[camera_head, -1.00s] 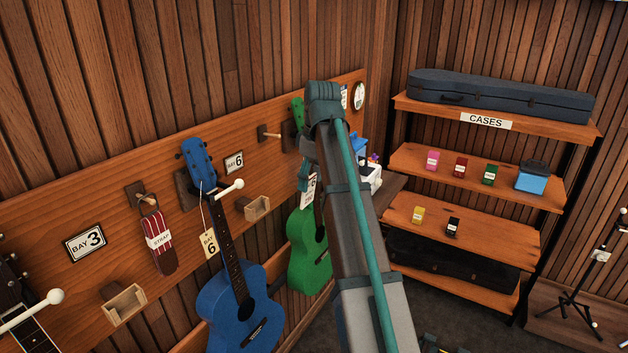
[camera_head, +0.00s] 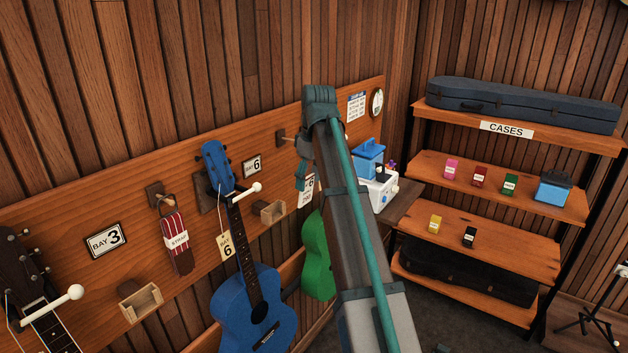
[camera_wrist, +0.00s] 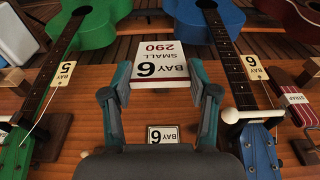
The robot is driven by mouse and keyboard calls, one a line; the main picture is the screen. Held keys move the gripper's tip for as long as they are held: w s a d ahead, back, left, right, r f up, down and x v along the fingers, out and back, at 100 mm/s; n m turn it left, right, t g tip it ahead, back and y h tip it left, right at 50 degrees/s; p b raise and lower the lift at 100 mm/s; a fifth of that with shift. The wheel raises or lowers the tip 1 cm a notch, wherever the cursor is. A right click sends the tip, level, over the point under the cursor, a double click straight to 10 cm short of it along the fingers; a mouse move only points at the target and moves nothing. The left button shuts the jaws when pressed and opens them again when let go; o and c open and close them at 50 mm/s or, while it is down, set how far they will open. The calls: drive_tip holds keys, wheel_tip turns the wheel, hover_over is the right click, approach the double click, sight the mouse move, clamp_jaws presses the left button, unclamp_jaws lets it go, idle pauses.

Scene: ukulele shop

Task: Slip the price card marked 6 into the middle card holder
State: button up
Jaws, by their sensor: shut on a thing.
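My gripper (camera_wrist: 163,88) is shut on the price card (camera_wrist: 162,68), a white card reading BAY 6, SMALL 290, upside down in the wrist view. The card (camera_head: 306,190) also shows in the head view, held below my gripper (camera_head: 303,172). The middle card holder (camera_head: 272,211) is a small open wooden box on the wall board, below the BAY 6 sign (camera_head: 252,166) and right of the blue guitar (camera_head: 252,305). In the head view the card stands to the right of this holder and slightly higher. In the wrist view I cannot make the holder out; the card may hide it.
A white-tipped peg (camera_head: 250,190) juts out near the middle holder. A green guitar (camera_head: 317,262) hangs on the right. Shelves (camera_head: 500,183) stand farther right.

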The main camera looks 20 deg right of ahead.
drive_tip(key=shift+w+a, duration=3.7)
drive_tip(key=shift+w, duration=1.4)
drive_tip(key=shift+f+b, duration=0.6)
drive_tip(key=shift+f, duration=3.8)
drive_tip(key=o, duration=0.9)
drive_tip(key=shift+o, duration=0.2)
